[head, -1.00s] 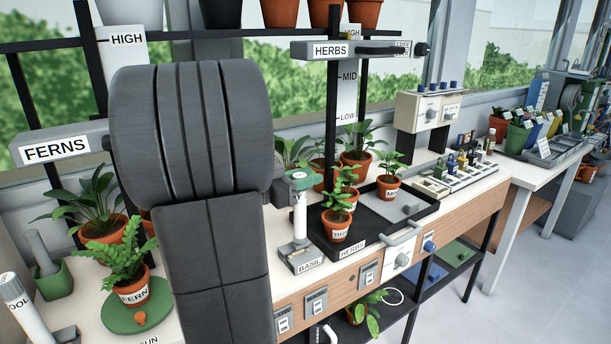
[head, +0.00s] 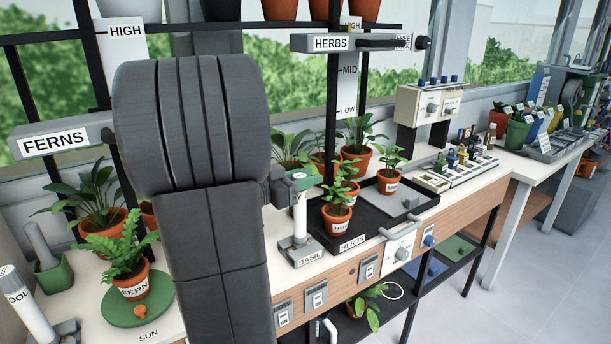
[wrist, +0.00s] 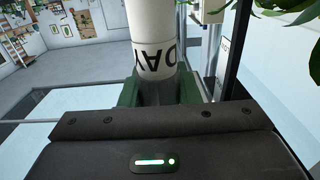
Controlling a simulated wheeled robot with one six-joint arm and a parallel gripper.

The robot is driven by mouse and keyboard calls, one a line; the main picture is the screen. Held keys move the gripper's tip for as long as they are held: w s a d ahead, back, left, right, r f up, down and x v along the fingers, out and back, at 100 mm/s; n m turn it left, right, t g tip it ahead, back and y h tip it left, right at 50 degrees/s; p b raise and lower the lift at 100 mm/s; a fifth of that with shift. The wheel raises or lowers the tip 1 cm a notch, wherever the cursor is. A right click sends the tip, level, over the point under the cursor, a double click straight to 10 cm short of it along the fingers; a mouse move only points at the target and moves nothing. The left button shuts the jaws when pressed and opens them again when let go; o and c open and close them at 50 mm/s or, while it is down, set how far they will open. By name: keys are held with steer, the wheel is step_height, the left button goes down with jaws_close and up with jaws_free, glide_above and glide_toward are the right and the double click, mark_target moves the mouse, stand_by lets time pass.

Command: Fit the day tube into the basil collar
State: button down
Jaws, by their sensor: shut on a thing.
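My gripper (head: 300,180) is shut on the upper part of the white day tube (head: 299,218). In the wrist view the tube (wrist: 152,28) stands between the green fingers of my gripper (wrist: 158,92), with its DAY label upside down. In the head view the tube is roughly upright over the grey basil collar (head: 298,245), which has a BASIL label on its front. The tube's lower end meets the collar in the picture; I cannot tell whether it is inside or just in front of or above it. The collar is not visible in the wrist view.
A black HERBS tray (head: 362,237) with potted plants stands just right of the collar. A green disc (head: 165,300) with a fern pot (head: 133,287) is at left, near another white tube (head: 22,300). Shelf posts and the HERBS arm (head: 360,43) rise behind.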

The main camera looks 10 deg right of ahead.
steer(key=shift+f, duration=0.7)
steer(key=c, duration=1)
jaws_free()
steer(key=v, duration=1.4)
steer(key=shift+p, duration=0.4)
steer(key=shift+d, duration=0.1)
steer(key=b+x, duration=0.1)
steer(key=x, duration=1.2)
steer(key=shift+w+d, duration=0.1)
steer(key=shift+d, duration=0.2)
steer(key=shift+r, duration=0.2)
steer(key=shift+f, duration=0.1)
